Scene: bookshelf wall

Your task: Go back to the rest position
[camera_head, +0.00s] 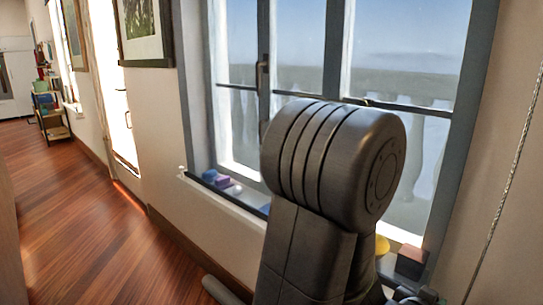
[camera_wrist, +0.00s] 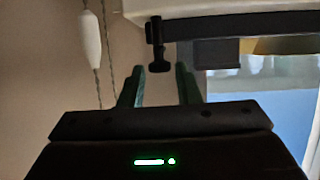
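My gripper (camera_wrist: 160,77) shows in the wrist view with its two greenish fingers apart. I see nothing held between them. A dark knob-like piece (camera_wrist: 157,50) hangs just beyond the fingertips; I cannot tell how far off it is. In the head view my dark grey arm stands upright in front of the window (camera_head: 405,60) and hides part of it and of the sill. The gripper itself cannot be made out there.
The windowsill (camera_head: 245,197) holds small blue and purple items (camera_head: 216,180), a yellow item (camera_head: 382,245) and a brown block (camera_head: 411,261). A cord (camera_head: 505,190) hangs at right. The wooden floor (camera_head: 80,220) at left is clear; a shelf stand (camera_head: 52,120) is far back.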

